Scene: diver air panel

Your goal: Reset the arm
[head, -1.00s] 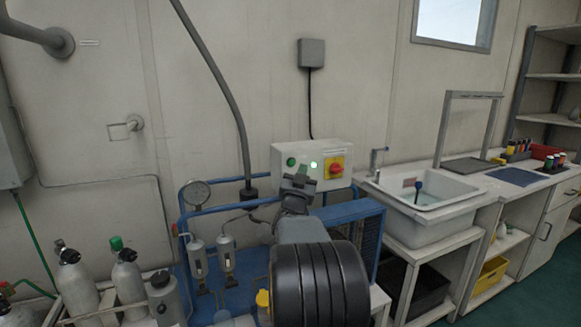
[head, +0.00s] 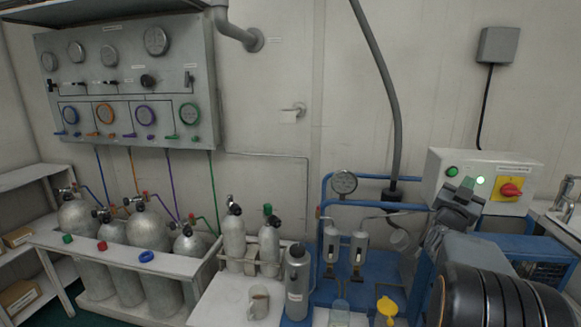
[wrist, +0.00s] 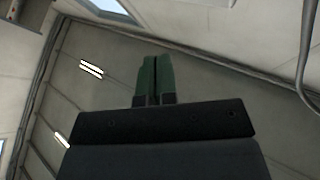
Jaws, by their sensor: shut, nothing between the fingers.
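My gripper (head: 472,184) is at the right of the head view, in front of the grey control box (head: 437,162) with the green button and the red-and-yellow switch. In the wrist view the two green fingers (wrist: 154,78) lie side by side, shut with nothing between them, and point up toward the ceiling and wall. My arm is folded close, its dark ribbed part low at the right of the head view.
A gauge panel (head: 130,85) hangs on the left wall. Several cylinders stand in a white rack (head: 160,262) below it. A mug (head: 259,302), a grey flask (head: 297,282) and a blue-framed compressor (head: 322,225) stand nearer. The sink edge is at far right.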

